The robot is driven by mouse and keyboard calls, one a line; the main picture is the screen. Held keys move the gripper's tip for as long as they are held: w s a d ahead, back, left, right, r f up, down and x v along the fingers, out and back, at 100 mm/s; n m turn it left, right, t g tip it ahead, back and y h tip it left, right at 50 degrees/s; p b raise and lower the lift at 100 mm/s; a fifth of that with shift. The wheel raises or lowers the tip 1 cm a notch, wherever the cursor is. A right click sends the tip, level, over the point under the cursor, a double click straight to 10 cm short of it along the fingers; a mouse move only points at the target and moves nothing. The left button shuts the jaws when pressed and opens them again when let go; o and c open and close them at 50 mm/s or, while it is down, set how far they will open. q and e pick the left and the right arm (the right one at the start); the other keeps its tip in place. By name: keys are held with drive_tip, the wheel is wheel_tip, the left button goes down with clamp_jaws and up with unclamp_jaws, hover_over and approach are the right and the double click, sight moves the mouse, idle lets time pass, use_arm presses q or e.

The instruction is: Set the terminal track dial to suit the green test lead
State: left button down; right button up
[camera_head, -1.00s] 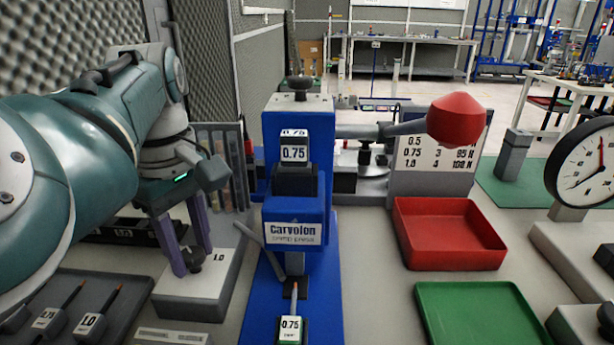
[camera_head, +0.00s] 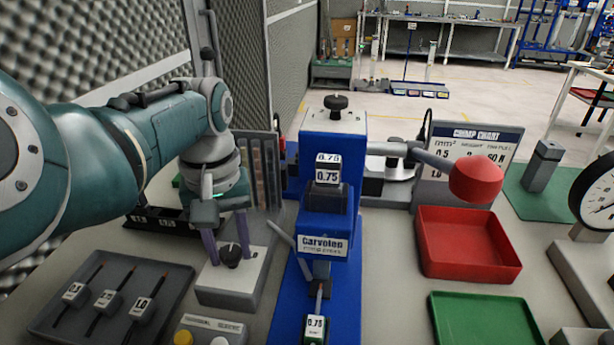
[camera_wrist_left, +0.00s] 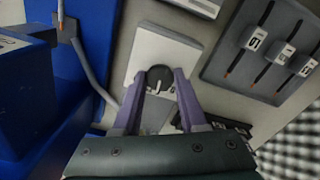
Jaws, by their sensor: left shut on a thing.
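The dial is a black knob (camera_head: 231,257) on a pale grey block (camera_head: 225,289), left of the blue press. My left gripper (camera_head: 227,254) points down with its purple fingers on either side of the knob, shut on it. The left wrist view also shows the knob (camera_wrist_left: 159,76) between the fingertips, with a light pointer mark on its top. The dial's scale marks cannot be read now. A lead with a green-edged block labelled 0.75 (camera_head: 315,327) stands at the foot of the press, its tip under the press head. My right gripper is not in view.
The blue press (camera_head: 332,215) shows 0.75 on its plates. A grey tray (camera_head: 165,318) holds leads with white tags at front left. A panel (camera_head: 215,329) with yellow and white buttons is in front. Red (camera_head: 470,272) and green (camera_head: 487,335) trays and a crimp chart (camera_head: 437,180) are right.

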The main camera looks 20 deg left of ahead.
sight(230, 251)
use_arm(q)
drive_tip(key=shift+m, duration=0.5)
drive_tip(key=shift+c, duration=2.2)
unclamp_jaws()
wheel_tip(230, 251, up, 10)
drive_tip(key=p, duration=0.4)
